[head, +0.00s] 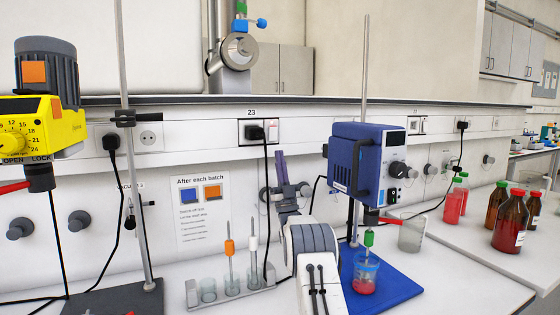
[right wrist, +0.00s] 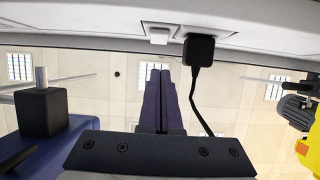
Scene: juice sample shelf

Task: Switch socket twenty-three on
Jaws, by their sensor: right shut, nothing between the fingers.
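Socket twenty-three (head: 258,131) is on the white wall trunking, under its "23" label. A black plug (head: 254,133) sits in its left part, with a cable hanging down. The white switch (head: 272,131) is to the right of the plug; I cannot tell its position. My right gripper (head: 280,153) is shut and empty, its purple fingers pointing up just below the switch, apart from it. In the right wrist view, which is upside down, the closed fingers (right wrist: 158,68) point at the white switch (right wrist: 158,37), with the plug (right wrist: 198,51) to its right. My left gripper is out of view.
A blue stirrer (head: 357,160) on a stand is right of my right arm. A rack (head: 240,293) of tubes stands to the left on the bench. A yellow stirrer (head: 42,125) is at far left. Red and brown bottles (head: 510,222) stand at right.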

